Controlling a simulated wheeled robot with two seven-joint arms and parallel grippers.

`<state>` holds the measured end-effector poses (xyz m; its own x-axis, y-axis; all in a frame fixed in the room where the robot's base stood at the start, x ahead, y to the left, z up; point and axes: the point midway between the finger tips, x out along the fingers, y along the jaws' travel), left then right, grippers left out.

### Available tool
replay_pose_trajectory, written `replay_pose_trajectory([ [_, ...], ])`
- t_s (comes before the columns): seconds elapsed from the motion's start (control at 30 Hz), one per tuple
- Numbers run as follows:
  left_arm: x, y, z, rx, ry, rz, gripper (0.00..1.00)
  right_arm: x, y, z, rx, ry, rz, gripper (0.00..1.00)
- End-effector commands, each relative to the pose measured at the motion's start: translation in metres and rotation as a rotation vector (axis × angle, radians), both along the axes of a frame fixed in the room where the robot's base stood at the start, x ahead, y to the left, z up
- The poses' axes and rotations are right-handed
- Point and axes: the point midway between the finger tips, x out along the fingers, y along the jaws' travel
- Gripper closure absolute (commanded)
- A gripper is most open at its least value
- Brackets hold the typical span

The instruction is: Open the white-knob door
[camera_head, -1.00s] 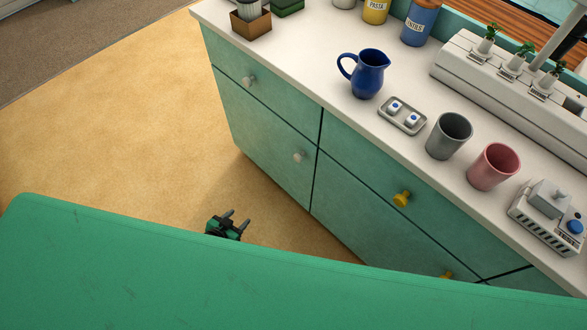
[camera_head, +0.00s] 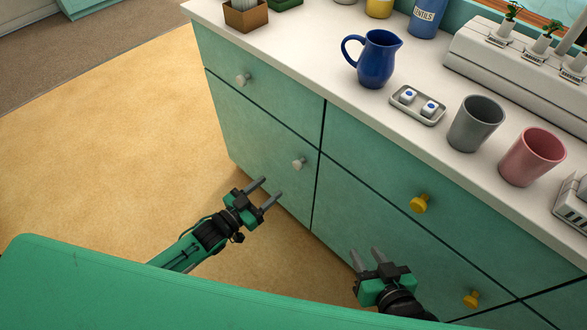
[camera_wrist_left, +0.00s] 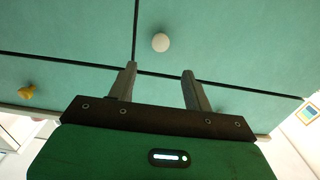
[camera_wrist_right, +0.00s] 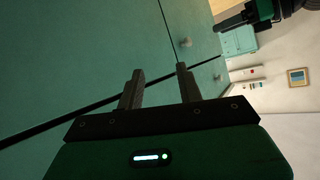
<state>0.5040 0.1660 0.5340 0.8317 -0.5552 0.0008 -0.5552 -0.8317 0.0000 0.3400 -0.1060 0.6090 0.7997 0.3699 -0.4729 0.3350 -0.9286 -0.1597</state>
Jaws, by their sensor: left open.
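The teal cabinet door (camera_head: 262,150) at lower left carries a white knob (camera_head: 299,163) near its upper right corner and looks shut. In the left wrist view the same knob (camera_wrist_left: 160,42) lies ahead of the fingertips, roughly centred between them. My left gripper (camera_head: 271,188) is open and empty, just short of the door and apart from the knob. My right gripper (camera_head: 366,252) is open and empty, in front of the lower right door with the yellow knob (camera_head: 471,299). In the right wrist view a pale knob (camera_wrist_right: 186,43) shows beyond its fingers.
A drawer with another white knob (camera_head: 243,78) sits above the door. A drawer with a yellow knob (camera_head: 419,203) is to its right. The counter (camera_head: 335,85) holds a blue pitcher (camera_head: 375,60) and cups. The floor (camera_head: 120,150) left of the cabinet is clear.

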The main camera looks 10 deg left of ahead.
Motion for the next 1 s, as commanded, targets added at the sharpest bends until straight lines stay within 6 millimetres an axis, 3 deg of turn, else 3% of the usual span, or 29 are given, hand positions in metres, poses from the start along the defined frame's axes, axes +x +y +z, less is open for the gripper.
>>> replay_pose_trajectory([
  [0.5,0.078,-0.052,-0.001,-0.001,-0.001,0.001,0.49,0.003,0.022,0.006,0.112,-0.177,0.002,0.64],
  [0.7,0.091,-0.061,-0.001,0.001,0.001,0.001,0.49,0.006,0.023,0.013,0.131,-0.222,-0.003,0.64],
  [1.0,0.092,-0.062,-0.001,0.001,0.001,0.000,0.49,0.006,0.023,0.014,0.135,-0.230,-0.005,0.64],
])
